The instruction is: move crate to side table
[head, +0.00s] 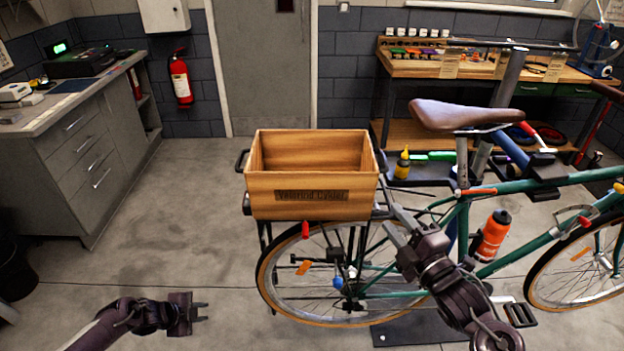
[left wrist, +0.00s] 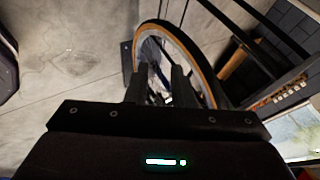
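A wooden crate (head: 312,196) with a dark label and black side handles sits upright on the rear rack of a green bicycle (head: 480,193). My left gripper (head: 205,312) is low at the left, apart from the crate and empty. In the left wrist view its two fingers (left wrist: 159,85) are spread, with the rear wheel beyond. My right gripper (head: 396,226) is just right of the crate's lower right corner, near the rack. Its fingers look apart with nothing between them. No table is clearly recognisable as the side table.
A grey drawer counter (head: 98,120) stands at the left. A wooden workbench (head: 450,68) stands at the back right. A fire extinguisher (head: 181,80) hangs by the door. An orange bottle (head: 493,237) is on the bike frame. Floor between counter and bike is clear.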

